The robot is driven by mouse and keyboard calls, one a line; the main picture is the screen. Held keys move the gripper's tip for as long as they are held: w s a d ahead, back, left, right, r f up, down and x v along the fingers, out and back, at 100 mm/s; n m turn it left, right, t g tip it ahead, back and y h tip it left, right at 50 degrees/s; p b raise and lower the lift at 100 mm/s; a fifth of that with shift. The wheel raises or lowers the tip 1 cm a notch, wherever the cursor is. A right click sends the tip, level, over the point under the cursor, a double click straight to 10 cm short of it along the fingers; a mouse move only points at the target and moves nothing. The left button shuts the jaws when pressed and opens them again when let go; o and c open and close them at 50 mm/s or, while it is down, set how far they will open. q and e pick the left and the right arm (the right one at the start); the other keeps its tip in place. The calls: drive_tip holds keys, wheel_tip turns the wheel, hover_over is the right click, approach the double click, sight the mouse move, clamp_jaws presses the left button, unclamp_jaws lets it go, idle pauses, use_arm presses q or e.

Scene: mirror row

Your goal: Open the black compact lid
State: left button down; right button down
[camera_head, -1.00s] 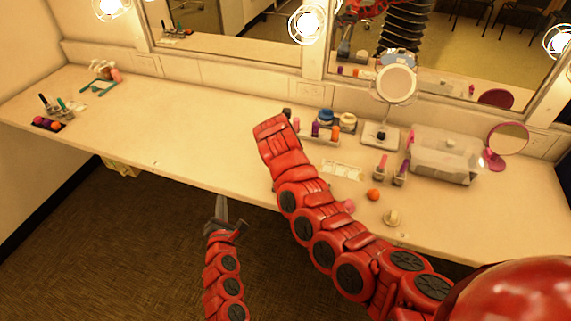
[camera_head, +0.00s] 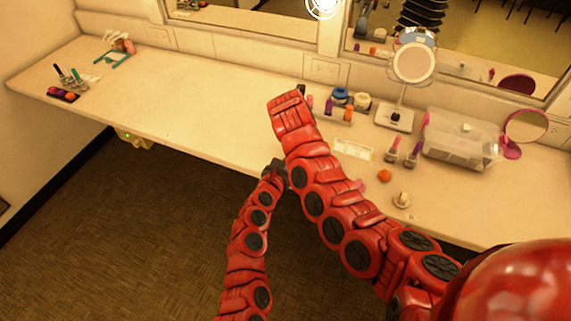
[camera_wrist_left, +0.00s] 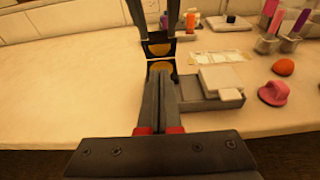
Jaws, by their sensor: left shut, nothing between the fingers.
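The black compact (camera_wrist_left: 160,68) shows in the left wrist view, with a round gold pan inside. Its black lid (camera_wrist_left: 158,48), also with a gold round, stands raised behind the base. My left gripper (camera_wrist_left: 160,76) is shut and empty, its tips right at the compact's near side; whether they touch I cannot tell. In the head view my left gripper (camera_head: 276,168) is at the counter's front edge. Two dark fingers of my right gripper (camera_wrist_left: 155,28) reach in from above, apart, close to the lid. In the head view my right arm hides the compact.
A grey tray with a white block (camera_wrist_left: 219,82) stands right of the compact. Further right are a pink object (camera_wrist_left: 274,93), an orange ball (camera_head: 384,176), lipsticks (camera_head: 393,147), a round mirror (camera_head: 414,62) and a clear box (camera_head: 462,140).

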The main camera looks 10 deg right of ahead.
use_arm(q)
drive_tip(key=w+d, duration=0.2)
drive_tip(key=w, duration=0.1)
drive_tip(key=w+d+r, duration=0.1)
drive_tip(key=shift+w, duration=0.2)
drive_tip(key=shift+w+d+r, duration=0.2)
drive_tip(key=shift+w+r, duration=0.1)
drive_tip(key=shift+w, duration=0.1)
